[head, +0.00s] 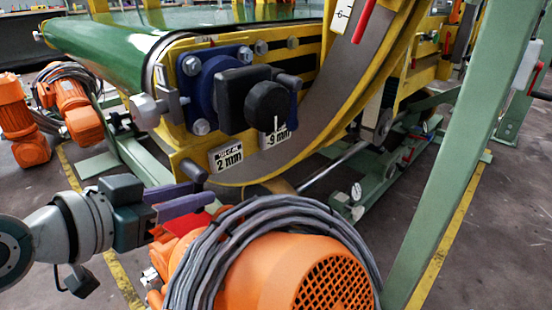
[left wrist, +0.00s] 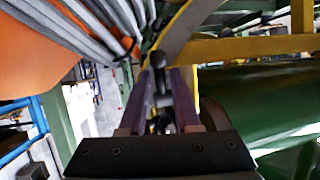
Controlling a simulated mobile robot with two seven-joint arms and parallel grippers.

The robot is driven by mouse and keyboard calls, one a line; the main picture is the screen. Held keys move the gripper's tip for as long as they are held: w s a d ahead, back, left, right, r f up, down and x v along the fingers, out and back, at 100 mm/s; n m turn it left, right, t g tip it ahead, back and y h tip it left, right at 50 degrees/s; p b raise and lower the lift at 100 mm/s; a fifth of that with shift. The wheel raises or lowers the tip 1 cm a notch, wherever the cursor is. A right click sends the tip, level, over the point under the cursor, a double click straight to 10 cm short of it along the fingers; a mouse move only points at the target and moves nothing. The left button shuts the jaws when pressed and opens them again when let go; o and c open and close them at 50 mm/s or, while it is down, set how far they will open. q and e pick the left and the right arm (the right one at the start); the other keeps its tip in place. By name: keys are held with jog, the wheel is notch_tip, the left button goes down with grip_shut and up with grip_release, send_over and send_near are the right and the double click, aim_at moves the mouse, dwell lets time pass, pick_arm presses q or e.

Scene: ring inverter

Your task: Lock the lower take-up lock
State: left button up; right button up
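A dark, round-ended handle (head: 193,171), likely the lower take-up lock, sticks out from the lower left corner of the yellow take-up plate (head: 185,150). My left gripper (head: 208,196) is open, its two purple fingers apart and pointing right, just below and left of this handle in the head view. In the left wrist view a dark knob (left wrist: 158,60) shows beyond and between the fingertips of my left gripper (left wrist: 165,75). I cannot tell whether the fingers touch it. A similar dark handle (head: 288,82) sits higher on the plate. My right gripper is not in view.
An orange motor (head: 290,270) wrapped in grey cable (head: 205,250) stands close below and right of the left gripper. A green post (head: 440,160) rises at right.

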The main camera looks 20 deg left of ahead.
pick_arm(q)
jog(key=shift+x, duration=0.95)
jog(key=shift+c, duration=0.3)
grip_shut()
jog(key=t+b, duration=0.1)
jog(key=b, duration=0.2)
jog(key=t+b, duration=0.1)
jog(key=b, duration=0.2)
jog(key=shift+w+f+h, duration=0.2)
jog(key=shift+f+h, duration=0.1)
jog(key=shift+f, duration=0.1)
jog(key=shift+d+r, duration=0.1)
jog(key=shift+r, duration=0.05)
jog(key=shift+w+r+t, duration=0.1)
jog(key=shift+r+t, duration=0.15)
jog(key=shift+t, duration=0.05)
